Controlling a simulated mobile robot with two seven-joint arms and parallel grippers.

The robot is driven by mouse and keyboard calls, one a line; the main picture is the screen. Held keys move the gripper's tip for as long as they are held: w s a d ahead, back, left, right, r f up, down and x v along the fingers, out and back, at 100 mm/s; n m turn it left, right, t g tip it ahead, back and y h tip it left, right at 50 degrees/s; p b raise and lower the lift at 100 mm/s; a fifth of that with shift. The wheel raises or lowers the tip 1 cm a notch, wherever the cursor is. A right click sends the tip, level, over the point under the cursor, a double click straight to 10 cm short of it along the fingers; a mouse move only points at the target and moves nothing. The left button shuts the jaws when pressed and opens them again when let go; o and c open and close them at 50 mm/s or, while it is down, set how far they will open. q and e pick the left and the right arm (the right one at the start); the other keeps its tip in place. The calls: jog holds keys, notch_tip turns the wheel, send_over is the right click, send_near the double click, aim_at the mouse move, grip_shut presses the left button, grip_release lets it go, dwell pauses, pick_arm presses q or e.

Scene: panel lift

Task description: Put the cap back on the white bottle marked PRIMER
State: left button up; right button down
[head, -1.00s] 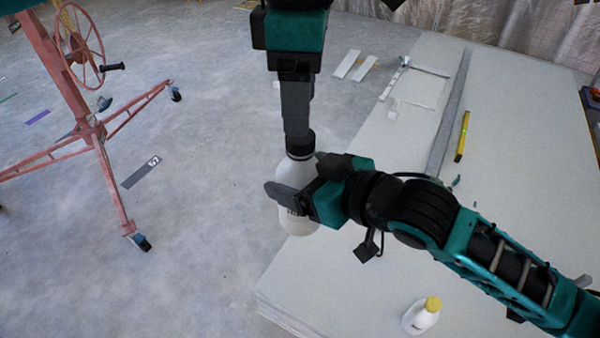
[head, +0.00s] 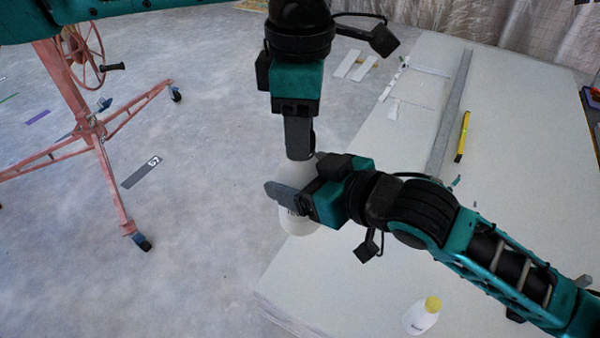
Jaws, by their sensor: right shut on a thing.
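A white bottle (head: 297,222) with partly covered dark lettering is held upright near the left edge of the stack of pale panels. My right gripper (head: 298,180) is shut on the bottle from the right, with one finger across its front. My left gripper (head: 300,150) points straight down at the bottle's top. Its fingers are seen side-on, so I cannot tell how far apart they are. A sliver of the dark cap (head: 312,140) seems to show beside them; the rest of the cap and the bottle's neck are hidden.
A red wheeled lift (head: 92,130) stands on the floor at left.

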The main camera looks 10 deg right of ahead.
pick_arm(q)
jog(key=c, duration=0.5)
jog(key=m, duration=0.4)
jog(key=shift+c, duration=0.2)
jog(key=m, duration=1.4)
jog(key=shift+m, duration=0.4)
jog(key=m, duration=0.3)
jog(key=shift+m, duration=0.3)
jog(key=m, duration=0.8)
jog(key=shift+f+m, duration=0.1)
jog(key=shift+m, duration=0.3)
jog(key=m, duration=0.3)
jog(key=shift+m, duration=0.3)
jog(key=m, duration=0.3)
jog(key=shift+m, duration=0.4)
jog(key=m, duration=0.8)
jog(key=shift+m, duration=0.4)
jog(key=m, duration=0.3)
jog(key=shift+m, duration=0.3)
jog(key=m, duration=0.3)
jog(key=shift+m, duration=0.4)
jog(key=m, duration=0.8)
